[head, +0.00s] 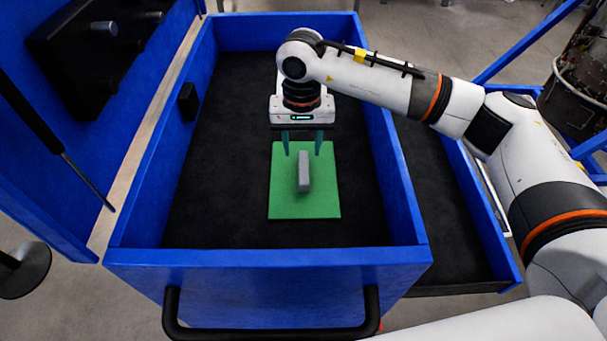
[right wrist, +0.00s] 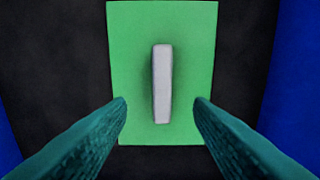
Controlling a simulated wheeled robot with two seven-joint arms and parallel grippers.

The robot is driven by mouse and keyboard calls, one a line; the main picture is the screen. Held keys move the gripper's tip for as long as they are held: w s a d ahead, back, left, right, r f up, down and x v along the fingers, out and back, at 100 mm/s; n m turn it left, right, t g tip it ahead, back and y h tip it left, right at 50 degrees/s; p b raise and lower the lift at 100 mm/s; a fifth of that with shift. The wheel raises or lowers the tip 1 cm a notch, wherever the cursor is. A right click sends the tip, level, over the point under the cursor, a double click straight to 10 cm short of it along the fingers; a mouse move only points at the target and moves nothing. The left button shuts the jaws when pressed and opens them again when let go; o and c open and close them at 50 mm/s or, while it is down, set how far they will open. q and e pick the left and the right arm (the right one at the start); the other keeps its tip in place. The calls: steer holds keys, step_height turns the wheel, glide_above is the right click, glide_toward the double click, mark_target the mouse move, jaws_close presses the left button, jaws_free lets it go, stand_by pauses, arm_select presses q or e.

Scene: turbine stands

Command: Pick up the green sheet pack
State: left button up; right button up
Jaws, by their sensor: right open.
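The green sheet pack (head: 326,203) lies flat on the black floor of the blue drawer. A grey upright block (head: 304,172) stands out from its middle. In the right wrist view the green sheet (right wrist: 190,40) and the pale block (right wrist: 162,85) show in full from above. My right gripper (head: 302,154) points down over the far part of the sheet. Its two teal fingers are open, one on either side of the block's line, with nothing between them. In the right wrist view the fingertips (right wrist: 160,102) are apart from the block. My left gripper is not in view.
The blue drawer (head: 270,262) has raised walls around the sheet and a black handle (head: 272,333) in front. A second black-lined tray (head: 440,200) lies to the right. The drawer floor around the sheet is clear.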

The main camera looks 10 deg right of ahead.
mark_target(303, 167)
step_height(303, 167, down, 3)
steer(key=shift+r+p, duration=0.15)
steer(key=shift+p, duration=0.15)
step_height(303, 167, down, 4)
steer(key=shift+w+d+f+p, duration=0.15)
steer(key=shift+p, duration=0.95)
steer(key=shift+f, duration=0.5)
jaws_close()
